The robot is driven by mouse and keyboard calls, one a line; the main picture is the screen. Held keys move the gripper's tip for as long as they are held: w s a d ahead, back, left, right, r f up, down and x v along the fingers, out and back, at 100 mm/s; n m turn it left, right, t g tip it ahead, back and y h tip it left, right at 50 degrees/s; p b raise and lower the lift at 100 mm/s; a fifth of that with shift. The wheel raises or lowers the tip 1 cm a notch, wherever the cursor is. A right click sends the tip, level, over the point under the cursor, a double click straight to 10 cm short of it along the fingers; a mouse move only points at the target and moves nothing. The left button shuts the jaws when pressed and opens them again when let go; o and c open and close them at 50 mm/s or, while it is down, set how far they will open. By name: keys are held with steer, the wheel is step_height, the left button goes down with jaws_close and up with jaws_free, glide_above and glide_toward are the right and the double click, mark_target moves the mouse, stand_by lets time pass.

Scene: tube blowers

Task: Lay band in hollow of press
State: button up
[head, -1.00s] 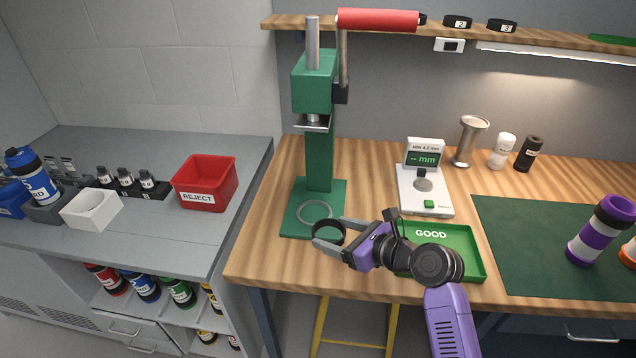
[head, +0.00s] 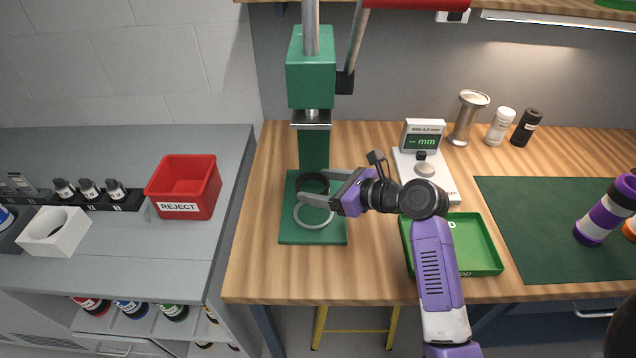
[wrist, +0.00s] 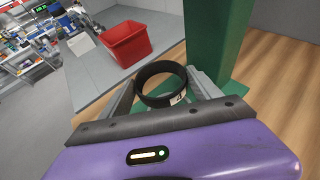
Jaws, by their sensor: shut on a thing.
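The black band (head: 310,184) is held in my gripper (head: 322,188), above the rear part of the green press base. In the wrist view the band (wrist: 151,94) sits between both fingers of my gripper (wrist: 163,88), with a small white label on its side. The green press (head: 311,75) stands upright, its ram raised above the band. The press's hollow, inside a pale ring (head: 301,221) on its base, shows just in front of the band. The band is apart from the ring; its exact height above the base is hard to tell.
A red REJECT bin (head: 183,187) stands on the grey counter to the left. A gauge (head: 424,165) stands to the right, behind a green tray (head: 481,246). The press column is close behind the band.

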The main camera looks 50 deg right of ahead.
steer(key=shift+r+p, duration=0.2)
steer(key=shift+p, duration=0.45)
steer(key=b, duration=0.1)
glide_above(320, 218)
steer(key=shift+d+f, duration=0.1)
steer(key=shift+f, duration=2.25)
steer(key=shift+p, duration=0.5)
steer(key=shift+f+b, duration=0.75)
steer(key=shift+f, duration=1.5)
steer(key=o, duration=1.4)
steer(key=shift+o, duration=0.2)
steer(key=shift+v, duration=3.95)
steer(key=shift+w, duration=0.1)
